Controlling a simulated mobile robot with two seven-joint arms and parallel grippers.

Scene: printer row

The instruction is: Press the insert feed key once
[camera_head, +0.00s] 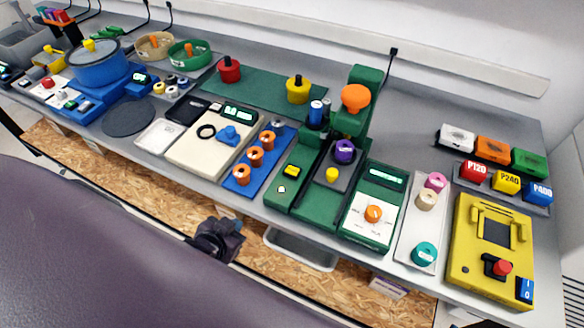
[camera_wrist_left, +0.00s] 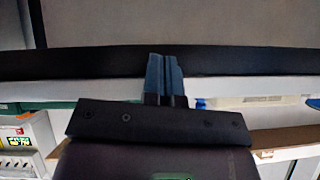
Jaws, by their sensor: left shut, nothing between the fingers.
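A green machine (camera_head: 315,195) with an orange knob (camera_head: 356,97) on its upright head stands mid-bench. On its left part are a yellow key (camera_head: 291,171) and a small pale diamond-marked key (camera_head: 281,189). No lettering is readable, so I cannot tell which key is the insert feed key. My left gripper (camera_head: 216,240) is in front of and below the bench edge, to the left of the green machine and touching none of the keys. In the left wrist view its two fingers (camera_wrist_left: 164,78) are together and empty. My right gripper is not in view.
Left of the machine are a blue strip (camera_head: 242,181) with orange spools and a cream scale-like device (camera_head: 203,157). Right of it are a green panel with a dial (camera_head: 372,208) and a yellow box (camera_head: 485,275). A grey bin (camera_head: 300,250) sits under the bench.

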